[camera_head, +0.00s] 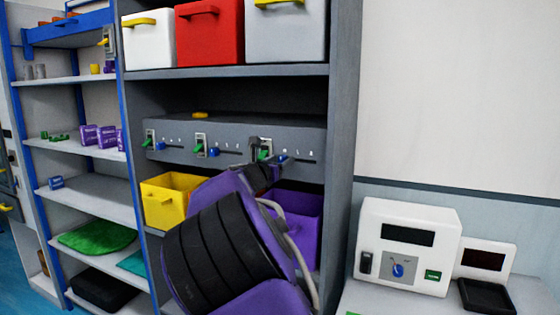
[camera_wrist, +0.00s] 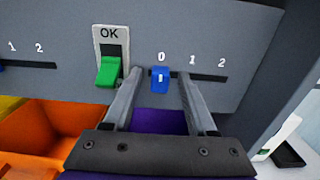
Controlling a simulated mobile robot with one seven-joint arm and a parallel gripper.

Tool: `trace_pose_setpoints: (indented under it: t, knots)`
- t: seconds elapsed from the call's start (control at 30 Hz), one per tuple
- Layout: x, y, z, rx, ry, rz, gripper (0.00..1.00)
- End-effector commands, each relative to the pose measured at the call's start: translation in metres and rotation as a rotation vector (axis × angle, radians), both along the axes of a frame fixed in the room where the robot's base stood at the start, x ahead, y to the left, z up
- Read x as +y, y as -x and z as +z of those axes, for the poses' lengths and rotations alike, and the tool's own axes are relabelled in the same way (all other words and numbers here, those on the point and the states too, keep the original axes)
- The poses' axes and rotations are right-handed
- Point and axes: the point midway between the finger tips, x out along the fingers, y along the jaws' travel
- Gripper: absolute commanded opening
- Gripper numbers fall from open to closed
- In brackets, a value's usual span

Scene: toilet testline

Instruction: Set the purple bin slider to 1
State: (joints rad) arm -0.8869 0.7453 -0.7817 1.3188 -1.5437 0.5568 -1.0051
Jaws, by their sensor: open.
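The purple bin (camera_head: 303,228) sits in the lower opening of the shelf, partly hidden by my arm. A strip of it also shows below the panel in the wrist view (camera_wrist: 158,122). Above it on the grey panel is the blue slider knob (camera_wrist: 160,80), at the left end of its slot, under the label 0. Labels 1 and 2 stand to its right. My gripper (camera_wrist: 160,73) is open, with one finger left and one finger right of the knob. A gap shows on both sides. In the head view, my gripper (camera_head: 268,160) is at the panel, partly hiding the knob.
A green OK switch (camera_wrist: 109,70) is close to the left finger. Other sliders and green switches line the grey panel (camera_head: 235,140). A yellow bin (camera_head: 171,200) stands left of the purple one. A white device (camera_head: 408,245) is on the counter at right.

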Motion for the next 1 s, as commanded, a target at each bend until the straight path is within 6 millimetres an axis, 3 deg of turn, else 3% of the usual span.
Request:
trace_pose_setpoints:
  t: [0.2,0.5,1.0]
  knots:
    - [0.0,-0.0001,-0.0003,0.0,0.0,0.0,0.56]
    - [-0.0001,0.0001,-0.0001,0.0,0.0,0.0,0.02]
    - [0.0,0.0002,-0.0001,0.0,0.0,0.0,0.0]
